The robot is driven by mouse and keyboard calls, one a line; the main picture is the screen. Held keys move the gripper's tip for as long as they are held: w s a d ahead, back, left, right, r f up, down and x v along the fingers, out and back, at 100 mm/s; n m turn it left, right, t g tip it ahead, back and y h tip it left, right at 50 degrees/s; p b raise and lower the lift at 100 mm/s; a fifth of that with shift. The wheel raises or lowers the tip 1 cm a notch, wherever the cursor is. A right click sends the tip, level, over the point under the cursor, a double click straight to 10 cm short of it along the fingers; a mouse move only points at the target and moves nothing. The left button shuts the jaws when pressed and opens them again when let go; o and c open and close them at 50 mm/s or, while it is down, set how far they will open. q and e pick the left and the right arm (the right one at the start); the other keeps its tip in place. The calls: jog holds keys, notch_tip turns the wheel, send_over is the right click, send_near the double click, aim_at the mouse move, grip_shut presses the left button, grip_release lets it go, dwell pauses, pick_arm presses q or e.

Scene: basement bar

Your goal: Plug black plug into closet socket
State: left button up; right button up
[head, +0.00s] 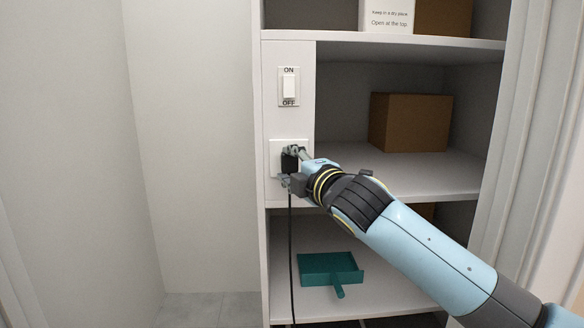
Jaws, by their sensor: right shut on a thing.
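My right gripper (292,168) is shut on the black plug (289,162), in front of the closet socket (275,150). The socket is a white plate on the closet's narrow front panel, below the ON/OFF switch (289,88). The gripper and plug cover most of the plate, so I cannot tell whether the plug's prongs are in it. A black cord (291,250) hangs straight down from the plug past the lower shelf. My left gripper is not in view.
Shelves stand right of the panel. A brown box (410,122) is on the middle shelf (440,172), and a teal dustpan (330,269) is on the lower shelf. A white labelled box (386,17) is on top. Bare wall lies to the left.

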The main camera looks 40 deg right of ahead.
jog(key=shift+r+p, duration=0.1)
jog(key=shift+p, duration=0.8)
dwell(1.8)
jog(key=shift+w+d, duration=0.3)
jog(key=shift+w, duration=0.15)
dwell(0.4)
jog(key=o, duration=1.2)
jog(key=s, duration=0.4)
jog(key=s+a, duration=0.1)
jog(key=s, duration=0.3)
jog(key=s+a, duration=0.1)
jog(key=s, duration=0.3)
